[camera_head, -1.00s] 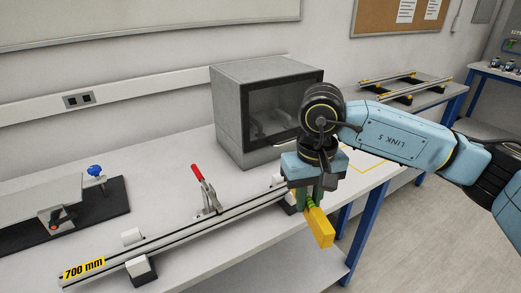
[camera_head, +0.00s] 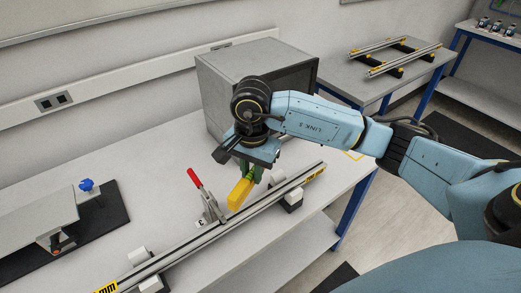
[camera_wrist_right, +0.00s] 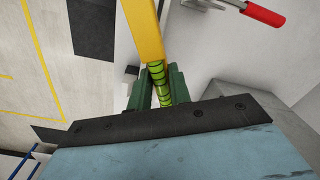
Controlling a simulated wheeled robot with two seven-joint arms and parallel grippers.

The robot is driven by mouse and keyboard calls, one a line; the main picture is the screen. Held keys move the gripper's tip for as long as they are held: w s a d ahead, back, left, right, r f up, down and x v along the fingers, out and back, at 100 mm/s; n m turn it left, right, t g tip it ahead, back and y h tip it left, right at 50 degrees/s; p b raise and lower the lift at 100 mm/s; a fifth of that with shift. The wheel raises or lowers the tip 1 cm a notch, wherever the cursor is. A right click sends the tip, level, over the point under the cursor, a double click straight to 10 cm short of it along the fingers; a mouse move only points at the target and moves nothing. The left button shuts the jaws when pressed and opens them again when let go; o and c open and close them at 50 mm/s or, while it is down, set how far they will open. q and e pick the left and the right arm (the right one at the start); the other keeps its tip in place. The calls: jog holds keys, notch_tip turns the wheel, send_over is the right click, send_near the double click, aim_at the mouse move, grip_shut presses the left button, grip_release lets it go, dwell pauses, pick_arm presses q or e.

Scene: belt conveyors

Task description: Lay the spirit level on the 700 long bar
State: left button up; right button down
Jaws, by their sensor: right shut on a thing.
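The yellow spirit level (camera_head: 240,194) is held in my right gripper (camera_head: 253,174), above the bar and beside the toggle clamp. It also shows in the right wrist view (camera_wrist_right: 145,32), with its green vial part (camera_wrist_right: 160,82) between the green fingers. The long bar (camera_head: 226,224) with yellow 700 mm labels lies diagonally on white support blocks at the table's front. A gap between level and bar cannot be judged exactly. My left gripper is not in view.
A toggle clamp with a red handle (camera_head: 195,179) stands right behind the bar, close to the level. A grey box with a dark window (camera_head: 222,88) stands behind my gripper. A black plate with a blue knob (camera_head: 87,186) is at left. Another table (camera_head: 345,80) holds more bars.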

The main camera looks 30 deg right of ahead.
jog(key=m, duration=0.2)
jog(key=d+f+m+p, duration=0.1)
jog(key=s+d+m, duration=0.1)
jog(key=m, duration=0.1)
jog(key=shift+s+f+m+p, duration=0.1)
jog(key=shift+f+m+p, duration=0.2)
jog(key=shift+f+p, duration=0.1)
pick_arm(q)
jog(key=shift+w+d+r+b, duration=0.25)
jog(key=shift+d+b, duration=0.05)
jog(key=shift+b, duration=1.05)
pick_arm(e)
send_over(262, 199)
jog(key=shift+f, duration=2.1)
pick_arm(q)
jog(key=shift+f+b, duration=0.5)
jog(key=shift+b, duration=0.05)
pick_arm(e)
jog(key=shift+f, duration=0.4)
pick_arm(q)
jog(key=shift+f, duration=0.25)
pick_arm(e)
jog(key=shift+f, duration=0.15)
jog(key=c, duration=1.2)
grip_release()
